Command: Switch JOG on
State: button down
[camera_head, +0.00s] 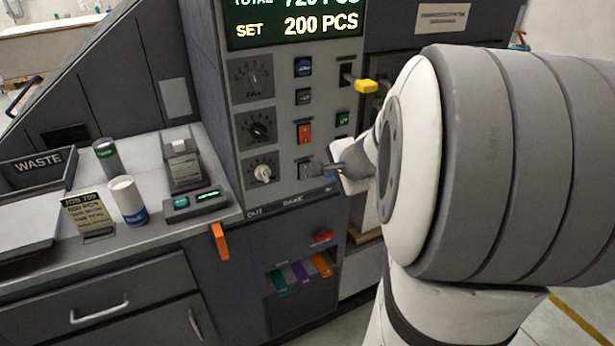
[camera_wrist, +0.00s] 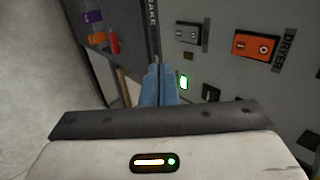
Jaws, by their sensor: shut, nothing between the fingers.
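The grey control panel (camera_head: 285,150) carries several switches. No JOG label is readable, so I cannot tell which switch is JOG. A grey rocker (camera_head: 305,168) sits below an orange switch (camera_head: 304,131). The wrist view shows the grey rocker (camera_wrist: 188,33) and the orange DRYER switch (camera_wrist: 256,46). A small green-lit element (camera_wrist: 184,82) is just right of my fingers there. My gripper (camera_head: 326,170) is shut and empty, its tips close to the panel at the lower right of the rocker. The blue fingers (camera_wrist: 159,70) show from behind; contact cannot be told.
Knobs (camera_head: 262,172) line the panel's left. A yellow-tipped lever (camera_head: 366,86) sticks out above my gripper. A counter (camera_head: 150,215) with cylinders and a small device stands left. An orange tab (camera_head: 220,241) hangs at its edge. My arm hides the right side.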

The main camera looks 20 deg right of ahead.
send_near(306, 178)
jog(key=shift+x, duration=3.2)
jog(key=shift+s+f+b, duration=0.15)
jog(key=shift+f+b, duration=0.05)
jog(key=shift+b, duration=0.3)
jog(key=shift+f, duration=0.1)
jog(key=b, duration=0.2)
jog(key=shift+d+f+b, duration=0.1)
jog(key=shift+f+b, duration=0.2)
jog(key=shift+b, duration=0.1)
jog(key=shift+r+t, duration=0.3)
jog(key=shift+r, duration=0.05)
jog(key=shift+r+p, duration=0.1)
jog(key=shift+p, duration=0.2)
